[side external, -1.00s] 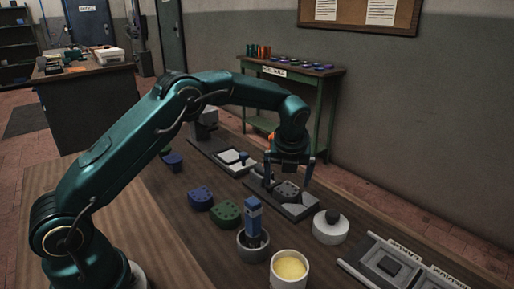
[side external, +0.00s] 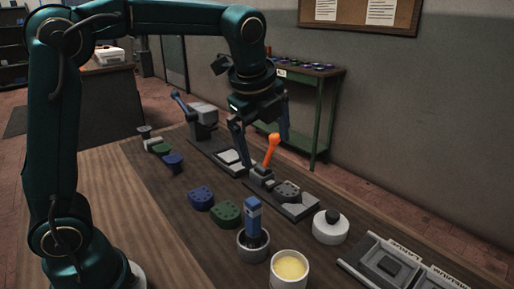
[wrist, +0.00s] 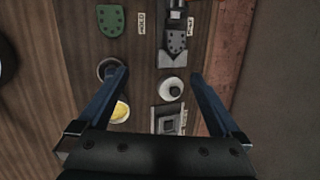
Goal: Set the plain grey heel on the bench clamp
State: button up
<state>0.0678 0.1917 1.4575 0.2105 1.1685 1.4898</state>
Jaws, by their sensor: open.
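The plain grey heel (side external: 287,190) lies on the bench clamp (side external: 300,210), a dark plate with a grey block and an upright orange lever (side external: 271,150) at its far end. In the wrist view the grey heel (wrist: 178,42) lies on the clamp (wrist: 174,60), beyond my fingertips. My gripper (side external: 264,152) is open and empty, above and behind the clamp, apart from the heel. In the wrist view my gripper's fingers (wrist: 158,73) are spread wide with nothing held between them.
A blue heel (side external: 201,198) and a green heel (side external: 227,213) lie left of the clamp. A blue-handled tool stands in a grey cup (side external: 253,246), near a pot with yellow contents (side external: 289,270). A white round piece with a black knob (side external: 331,228) and labelled trays (side external: 397,262) are at right.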

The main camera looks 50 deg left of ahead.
jog(key=s+d+f+n+h, duration=0.1)
jog(key=s+f+n, duration=0.1)
jog(key=s+n, duration=0.6)
jog(key=s+d+f+n+t+h, duration=0.1)
jog(key=s+n, duration=0.8)
jog(key=n, duration=0.1)
jog(key=shift+f+t, duration=0.3)
jog(key=shift+f, duration=0.05)
